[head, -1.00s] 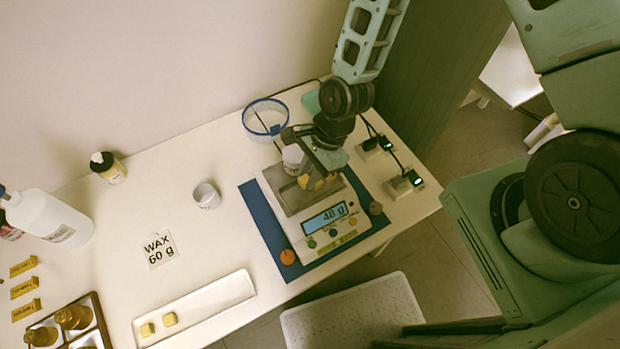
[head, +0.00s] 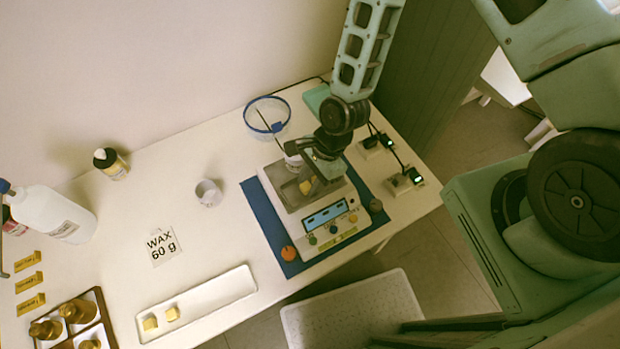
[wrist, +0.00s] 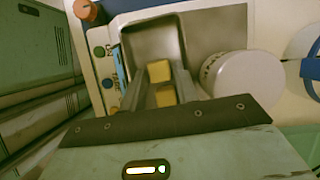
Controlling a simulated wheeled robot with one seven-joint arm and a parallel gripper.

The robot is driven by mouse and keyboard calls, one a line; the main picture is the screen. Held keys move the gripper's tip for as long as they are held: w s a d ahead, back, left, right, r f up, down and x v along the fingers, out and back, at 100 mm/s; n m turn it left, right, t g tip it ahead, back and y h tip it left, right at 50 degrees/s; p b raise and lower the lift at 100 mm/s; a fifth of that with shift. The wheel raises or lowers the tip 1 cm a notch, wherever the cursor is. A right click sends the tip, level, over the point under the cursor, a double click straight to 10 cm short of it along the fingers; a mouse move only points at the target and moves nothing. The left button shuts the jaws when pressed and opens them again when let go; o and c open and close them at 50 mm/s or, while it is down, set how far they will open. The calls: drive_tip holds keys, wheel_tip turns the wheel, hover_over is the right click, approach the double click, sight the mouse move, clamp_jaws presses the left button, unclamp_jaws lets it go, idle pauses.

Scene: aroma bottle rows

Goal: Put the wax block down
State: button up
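My gripper (head: 318,178) is low over the metal pan (wrist: 150,42) of the kitchen scale (head: 332,214). In the wrist view a yellow wax block (wrist: 165,96) is between my two fingers (wrist: 163,84), which look closed on it. Another yellow wax block (wrist: 159,71) lies on the pan just beyond the fingertips. In the head view one yellow block (head: 306,187) shows beside the fingers, and the fingers hide the rest. I cannot tell whether the block between my fingers touches the pan. The scale's display (head: 325,215) has no readable number.
A white cup (wrist: 228,80) is close beside the pan. A blue-rimmed bowl (head: 267,117) stands behind. A white tray (head: 215,295) with two yellow blocks is at the front edge, near a "WAX 60 g" card (head: 161,246). A small white cup (head: 208,193) stands left of the blue mat (head: 262,214).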

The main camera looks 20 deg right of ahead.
drive_tip(key=b+v, duration=0.2)
drive_tip(key=v, duration=0.9)
drive_tip(key=s+r+n+h, duration=0.2)
drive_tip(key=s+r+n, duration=0.4)
drive_tip(key=r+n, duration=0.4)
drive_tip(key=s+a+r+n+t+h, duration=0.1)
drive_tip(key=s+r+n, duration=0.5)
drive_tip(key=r+n, duration=0.4)
drive_tip(key=n, duration=0.2)
drive_tip(key=shift+s+a+r+n+h, duration=0.2)
drive_tip(key=shift+s+r+n+h, duration=0.1)
drive_tip(key=shift+s+r+h, duration=0.1)
wheel_tip(320, 180, down, 3)
drive_tip(key=b, duration=0.3)
drive_tip(key=shift+w+f+b, duration=0.1)
drive_tip(key=shift+f+b, duration=0.1)
drive_tip(key=shift+b, duration=0.1)
idle(1.4)
